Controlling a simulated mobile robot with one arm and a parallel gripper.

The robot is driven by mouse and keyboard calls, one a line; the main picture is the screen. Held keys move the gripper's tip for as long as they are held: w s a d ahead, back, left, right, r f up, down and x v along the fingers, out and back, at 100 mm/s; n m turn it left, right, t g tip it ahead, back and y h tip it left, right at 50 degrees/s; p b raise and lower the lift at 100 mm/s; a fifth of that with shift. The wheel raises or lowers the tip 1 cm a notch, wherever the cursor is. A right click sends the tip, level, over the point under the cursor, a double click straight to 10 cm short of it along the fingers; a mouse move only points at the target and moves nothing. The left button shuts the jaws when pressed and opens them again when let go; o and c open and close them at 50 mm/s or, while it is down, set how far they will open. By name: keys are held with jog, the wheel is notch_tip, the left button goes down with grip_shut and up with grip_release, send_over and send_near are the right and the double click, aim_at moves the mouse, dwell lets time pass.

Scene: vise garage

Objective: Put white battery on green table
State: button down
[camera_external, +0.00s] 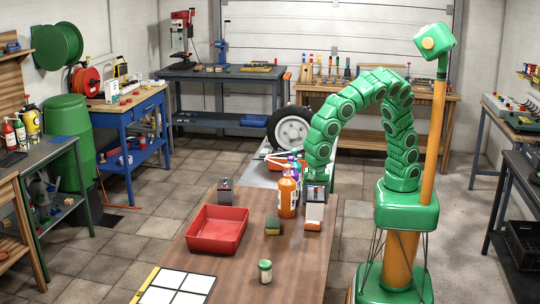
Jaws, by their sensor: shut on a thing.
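The white battery (314,215) is a white box with a dark top, upright at the right side of the brown wooden table (245,270). My green segmented arm arches over from the right, and my gripper (316,193) points down at the battery's top. It is shut on the white battery; the fingers are small and partly hidden. I cannot tell whether the battery's base touches the tabletop. A table with a grey top and green legs (62,143) stands at the far left, with spray bottles and cans on it.
Orange bottles (288,195) stand just left of the battery. A dark battery-like box (225,191), a red tray (217,230), a sponge (273,226) and a jar (265,271) share the wooden table. A blue workbench (135,105) and a green barrel (70,140) stand left. Floor between is clear.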

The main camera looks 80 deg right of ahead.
notch_tip(320, 180, up, 17)
jog(key=w+d+r+m, duration=0.1)
jog(key=w+d+m, duration=0.55)
jog(key=d, duration=0.85)
jog(key=w+d+m, duration=0.3)
jog(key=w+d, duration=0.6)
jog(key=d, duration=0.6)
jog(key=s+d+m, duration=0.3)
jog(key=d+m, duration=0.2)
jog(key=d, duration=1.1)
jog(key=s+d+m, duration=0.2)
jog(key=d+m, duration=0.3)
jog(key=d, duration=1.1)
notch_tip(320, 180, down, 26)
jog(key=w+d+f, duration=0.5)
jog(key=w+f, duration=0.4)
jog(key=w, duration=0.3)
jog(key=shift+w+f, duration=0.15)
jog(key=shift+w, duration=0.2)
